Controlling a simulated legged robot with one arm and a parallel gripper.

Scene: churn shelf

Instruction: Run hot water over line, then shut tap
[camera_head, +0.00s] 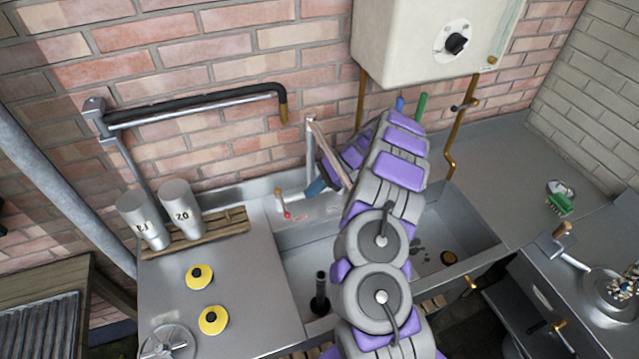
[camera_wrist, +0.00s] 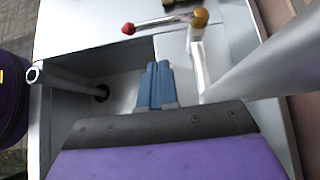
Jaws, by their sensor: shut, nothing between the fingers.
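The tap stands behind the sink (camera_head: 295,262); its upright spout pipe (camera_head: 310,150) rises by the wall. A lever with a red knob (camera_head: 287,215) sits low beside it. In the wrist view the red knob (camera_wrist: 128,29) is on a thin silver lever, with a brass knob (camera_wrist: 200,17) at the other end. My gripper (camera_head: 316,188) is next to the tap, its blue fingertips (camera_wrist: 158,66) shut and empty, apart from the lever. No running water is visible. I cannot tell which thing is the line. My arm hides much of the sink.
A cream water heater (camera_head: 420,40) with a black dial hangs above. A swing pipe with a black hose (camera_head: 195,105) is at left. Two metal cups (camera_head: 181,208) stand on a wooden rack. Yellow discs (camera_head: 213,320) lie on the counter.

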